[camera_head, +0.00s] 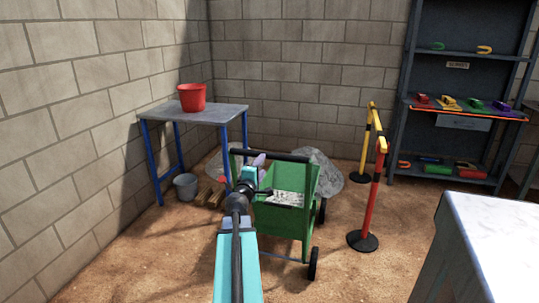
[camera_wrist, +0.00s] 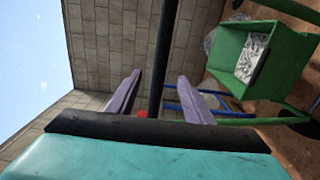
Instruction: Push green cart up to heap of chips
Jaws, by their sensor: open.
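The green cart (camera_head: 302,218) stands on the dirt floor in the middle of the head view. In the wrist view the green tub (camera_wrist: 272,52) is at the upper right. My gripper (camera_head: 259,163) is at the handle, with the bar (camera_wrist: 164,50) passing between its two open purple fingers (camera_wrist: 160,88). I cannot tell whether the fingers touch it. A grey heap (camera_head: 324,174), likely the chips, lies just behind the cart, partly hidden by it.

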